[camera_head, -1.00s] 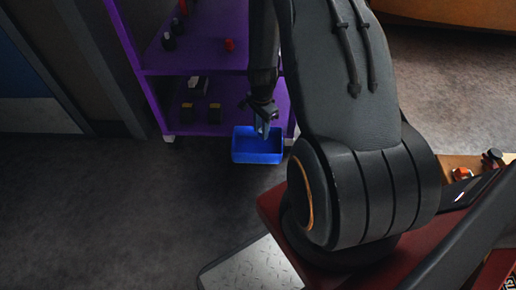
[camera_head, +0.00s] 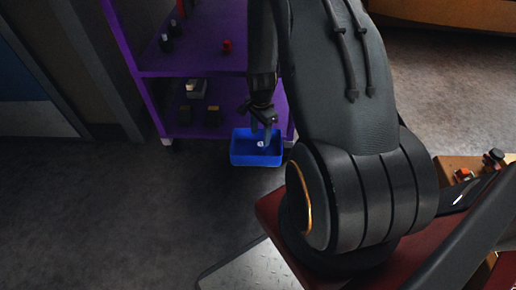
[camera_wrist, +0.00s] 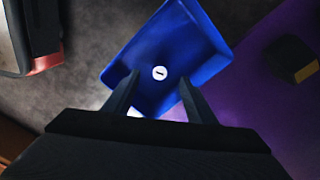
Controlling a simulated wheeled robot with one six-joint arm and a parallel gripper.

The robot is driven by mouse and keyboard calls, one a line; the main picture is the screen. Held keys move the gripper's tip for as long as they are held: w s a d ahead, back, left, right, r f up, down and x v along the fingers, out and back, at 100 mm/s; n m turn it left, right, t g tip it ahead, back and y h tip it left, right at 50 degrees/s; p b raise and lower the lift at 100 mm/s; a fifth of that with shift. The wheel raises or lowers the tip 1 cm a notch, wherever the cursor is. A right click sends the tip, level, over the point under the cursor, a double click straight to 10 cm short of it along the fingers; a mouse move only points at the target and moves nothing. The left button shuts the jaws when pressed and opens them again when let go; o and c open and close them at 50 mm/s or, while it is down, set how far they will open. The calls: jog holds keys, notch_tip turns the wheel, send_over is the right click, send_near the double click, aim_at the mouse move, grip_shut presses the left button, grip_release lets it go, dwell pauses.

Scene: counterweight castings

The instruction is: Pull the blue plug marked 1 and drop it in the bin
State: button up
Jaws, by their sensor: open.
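The blue bin (camera_head: 240,160) stands on the floor in front of the purple shelf in the head view. It also shows in the wrist view (camera_wrist: 205,35), below my gripper. A plug (camera_wrist: 160,73) with a white round top marked 1 is inside the bin's outline, between and beyond my fingertips; its blue body blends with the bin. In the head view the plug (camera_head: 261,144) shows as a small pale spot in the bin. My gripper (camera_head: 264,130) is open over the bin, and its two fingers (camera_wrist: 158,83) stand apart in the wrist view without touching the plug.
The purple shelf (camera_head: 190,65) stands right behind the bin, with several small dark and red items on its boards. A wooden surface (camera_head: 455,170) with red and black parts is at the right. Grey floor (camera_head: 120,210) is clear to the left.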

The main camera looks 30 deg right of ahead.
notch_tip(320, 180, up, 8)
jog(key=p, duration=0.2)
jog(key=shift+f, duration=0.25)
